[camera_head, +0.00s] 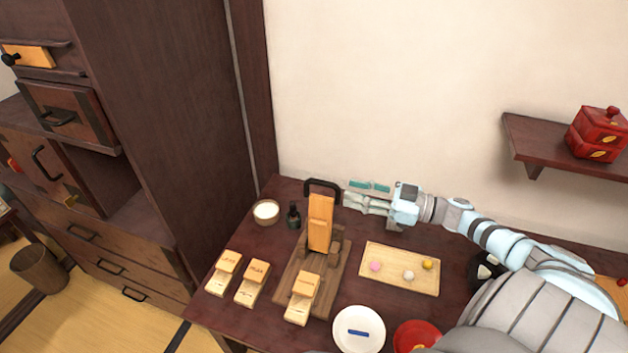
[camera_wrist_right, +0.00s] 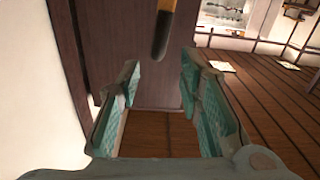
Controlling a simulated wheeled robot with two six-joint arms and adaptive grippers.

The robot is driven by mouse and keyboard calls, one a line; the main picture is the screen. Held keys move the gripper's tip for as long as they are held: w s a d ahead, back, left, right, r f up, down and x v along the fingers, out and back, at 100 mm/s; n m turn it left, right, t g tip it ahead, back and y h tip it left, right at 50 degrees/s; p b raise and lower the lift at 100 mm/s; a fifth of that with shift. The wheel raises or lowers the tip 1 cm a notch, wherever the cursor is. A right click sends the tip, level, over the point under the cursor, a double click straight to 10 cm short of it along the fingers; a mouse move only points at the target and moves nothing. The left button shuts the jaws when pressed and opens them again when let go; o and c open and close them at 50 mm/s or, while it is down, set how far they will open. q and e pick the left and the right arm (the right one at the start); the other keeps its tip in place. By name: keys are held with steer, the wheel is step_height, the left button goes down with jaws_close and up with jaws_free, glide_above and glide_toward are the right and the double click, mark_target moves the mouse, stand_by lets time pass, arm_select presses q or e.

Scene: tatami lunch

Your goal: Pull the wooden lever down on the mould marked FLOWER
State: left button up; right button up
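A wooden press (camera_head: 333,262) stands on the dark table. Its wooden lever (camera_head: 320,222) is raised upright, with a black handle (camera_head: 323,185) at the top. Three small wooden moulds with labels stand near it: one at the far left (camera_head: 224,273), one beside it (camera_head: 253,284) and one at the press's front (camera_head: 302,298). The labels are too small for me to read FLOWER. My right gripper (camera_head: 362,195) is open and empty just right of the handle, apart from it. In the right wrist view, a dark rod end (camera_wrist_right: 162,37) shows beyond its open fingers (camera_wrist_right: 160,95). My left gripper is out of view.
Right of the press lies a wooden tray (camera_head: 390,283) with small coloured balls. A white plate (camera_head: 359,342) and a red bowl (camera_head: 415,336) sit at the front. A white-filled cup (camera_head: 266,211) and a dark bottle (camera_head: 294,215) stand behind, left of the lever.

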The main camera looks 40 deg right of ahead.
mark_target(317, 182)
steer(key=x, duration=0.9)
steer(key=shift+w+d+f, duration=0.1)
steer(key=shift+w+f, duration=0.1)
steer(key=shift+w, duration=0.25)
steer(key=shift+w+a, duration=0.2)
steer(key=shift+s+r, duration=0.1)
steer(key=shift+s, duration=0.05)
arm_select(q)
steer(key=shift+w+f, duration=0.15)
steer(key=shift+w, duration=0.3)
arm_select(e)
steer(key=shift+a, duration=0.1)
jaws_close()
